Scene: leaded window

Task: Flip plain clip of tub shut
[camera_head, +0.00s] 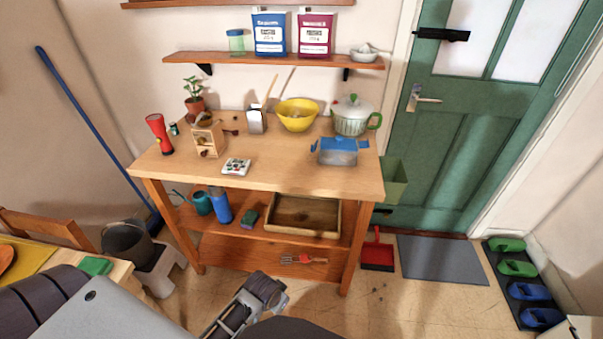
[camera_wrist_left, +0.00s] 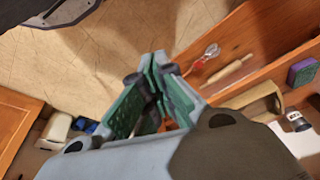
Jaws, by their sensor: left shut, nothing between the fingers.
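The tub (camera_head: 337,157), a clear box with a blue lid (camera_head: 338,144), stands on the right part of the wooden workbench, near its front edge. A blue clip (camera_head: 314,147) sticks out at its left side and another (camera_head: 364,144) at its right. I cannot tell which clip is plain. My left gripper (camera_wrist_left: 156,68) is shut and empty in the left wrist view, with green finger pads. It is away from the tub, which the left wrist view does not show. My right gripper is not identifiable in either view.
A lidded pot (camera_head: 351,118) and yellow bowl (camera_head: 297,116) stand behind the tub. A white tile with dark spots (camera_head: 236,167) lies left of it. The bench front between tile and tub is clear.

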